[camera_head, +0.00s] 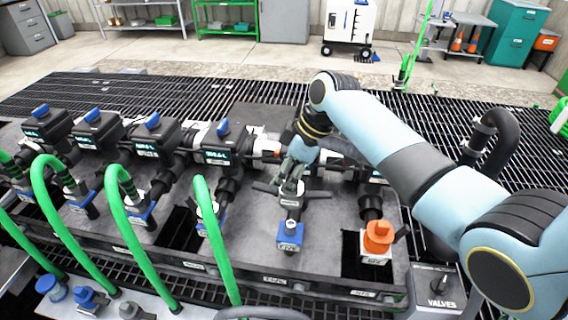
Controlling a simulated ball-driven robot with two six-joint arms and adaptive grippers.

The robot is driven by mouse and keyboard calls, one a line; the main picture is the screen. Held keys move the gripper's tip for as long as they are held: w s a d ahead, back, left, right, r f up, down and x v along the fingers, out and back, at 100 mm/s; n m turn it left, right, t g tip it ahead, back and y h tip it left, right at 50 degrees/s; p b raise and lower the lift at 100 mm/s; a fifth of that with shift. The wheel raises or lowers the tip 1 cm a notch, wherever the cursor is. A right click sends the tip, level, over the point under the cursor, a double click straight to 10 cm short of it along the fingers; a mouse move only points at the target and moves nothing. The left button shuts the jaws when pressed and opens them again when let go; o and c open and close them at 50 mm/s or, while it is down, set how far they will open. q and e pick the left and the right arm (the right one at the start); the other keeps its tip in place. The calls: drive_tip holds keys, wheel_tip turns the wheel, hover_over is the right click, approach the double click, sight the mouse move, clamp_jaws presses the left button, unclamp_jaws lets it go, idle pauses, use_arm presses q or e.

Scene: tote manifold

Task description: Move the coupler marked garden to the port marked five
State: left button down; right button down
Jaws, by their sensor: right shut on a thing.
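My right gripper (290,177) reaches in from the right over the manifold (330,243). It is shut on a dark cross handle (317,194) on the pipe branch above the blue-capped port (290,236). The fingers partly hide the handle. To the right, an orange cap (378,238) sits on another port. To the left, several green hoses arch to the front of blue-collared ports; one hose (210,230) stands nearest the gripper. The port and coupler labels are too small to read, so I cannot tell which is garden or five. My left gripper is out of view.
A grey box marked VALVES (437,290) stands at the front right. Spare blue and black fittings (90,300) sit on the pale front ledge. Dark grating (190,92) surrounds the manifold. A black curved pipe (500,135) rises at right.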

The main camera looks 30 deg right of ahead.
sight(301, 188)
drive_tip(key=shift+f+b, duration=0.4)
drive_tip(key=shift+f, duration=0.05)
drive_tip(key=shift+f+b, duration=4.15)
drive_tip(key=shift+f, duration=1.35)
drive_tip(key=c, duration=1)
unclamp_jaws()
drive_tip(key=shift+s, duration=0.1)
drive_tip(key=v, duration=1.2)
